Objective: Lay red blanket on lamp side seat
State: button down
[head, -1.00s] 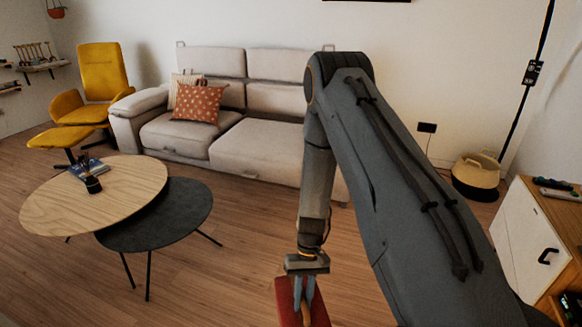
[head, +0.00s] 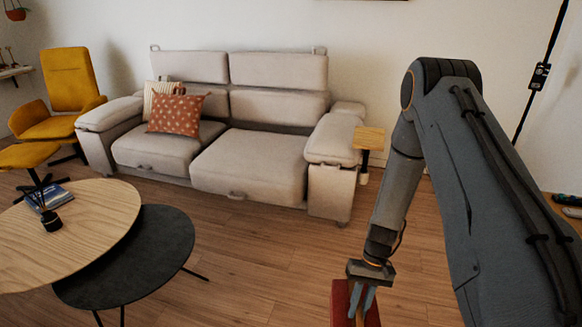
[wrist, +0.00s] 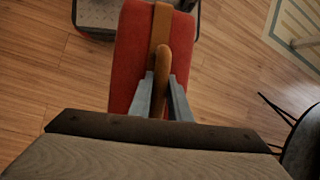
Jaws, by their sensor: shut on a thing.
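My gripper (head: 362,298) is at the bottom of the head view, shut on the red blanket (head: 341,302), which runs off the lower edge. In the wrist view, the fingers (wrist: 160,95) close on a brown strap handle of the folded red blanket (wrist: 131,62). The grey sofa stands across the room against the wall, apart from the blanket. Its right seat (head: 250,165) is bare and lies nearer the thin black lamp pole (head: 530,95). Its left seat (head: 155,150) bears the cushions. The lamp's head is out of view.
A round wooden table (head: 90,215) and a lower dark table (head: 150,255) stand at the left. A small wooden side table (head: 368,138) is at the sofa's right arm (head: 333,140). A yellow chair (head: 70,85) is far left. Open floor (head: 270,245) lies before the sofa.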

aim_at(256, 153)
jog(key=z, duration=0.2)
jog(key=i, duration=2.05)
jog(key=u, duration=1.15)
jog(key=i, duration=0.6)
jog(key=u, duration=0.45)
